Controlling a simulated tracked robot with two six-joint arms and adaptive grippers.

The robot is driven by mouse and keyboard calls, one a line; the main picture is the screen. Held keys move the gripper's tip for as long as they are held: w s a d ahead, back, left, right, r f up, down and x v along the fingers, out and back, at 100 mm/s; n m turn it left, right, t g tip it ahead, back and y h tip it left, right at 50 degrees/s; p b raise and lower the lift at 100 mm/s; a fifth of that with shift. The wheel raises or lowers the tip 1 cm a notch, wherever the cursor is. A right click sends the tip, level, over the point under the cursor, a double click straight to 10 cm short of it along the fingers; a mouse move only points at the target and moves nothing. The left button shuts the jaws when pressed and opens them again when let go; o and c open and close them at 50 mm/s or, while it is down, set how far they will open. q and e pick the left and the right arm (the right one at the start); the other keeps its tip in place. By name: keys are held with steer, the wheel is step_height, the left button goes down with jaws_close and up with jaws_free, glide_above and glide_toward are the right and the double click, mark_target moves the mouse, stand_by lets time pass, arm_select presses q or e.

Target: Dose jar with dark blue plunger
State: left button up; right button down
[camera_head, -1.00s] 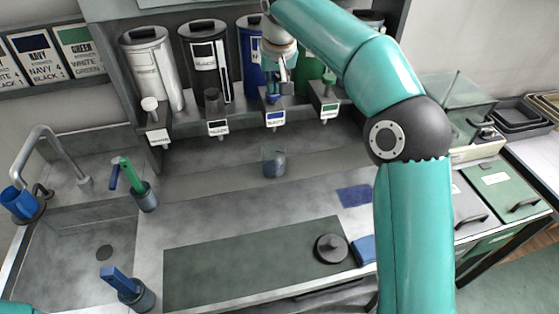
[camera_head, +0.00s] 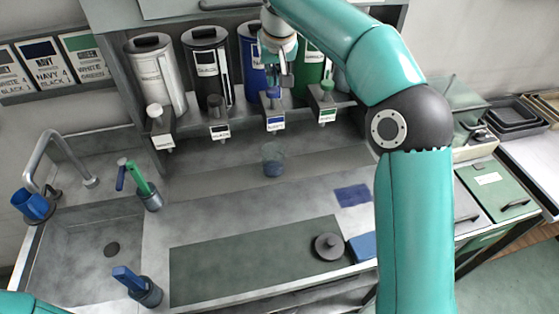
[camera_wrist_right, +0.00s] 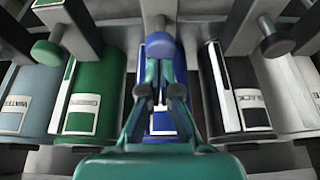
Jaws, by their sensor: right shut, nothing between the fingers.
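The dark blue plunger (camera_head: 272,92) tops the tap of the blue canister (camera_head: 250,58), above a blue-and-white label. It also shows in the right wrist view (camera_wrist_right: 161,45). My right gripper (camera_head: 284,76) is shut and empty, just above and beside this plunger; in the wrist view its fingertips (camera_wrist_right: 160,70) point at the knob. I cannot tell whether they touch it. A clear jar (camera_head: 273,160) with dark blue content stands upright on the counter below the blue tap. My left gripper is out of view.
White (camera_head: 155,110), black (camera_head: 215,103) and green (camera_head: 327,86) plungers flank the blue one. A green mat (camera_head: 250,265) holds a dark round lid (camera_head: 328,246). Cups with tools stand near the sink (camera_head: 90,255). The counter around the jar is clear.

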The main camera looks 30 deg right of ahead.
mark_target(274, 91)
steer(key=shift+f, duration=0.25)
stand_by(0.3)
steer(key=shift+f+b, duration=1.65)
steer(key=shift+f, duration=0.35)
steer(key=shift+r, duration=0.15)
steer(key=shift+r+p, duration=2.15)
steer(key=shift+p, duration=0.2)
steer(key=shift+f, duration=0.15)
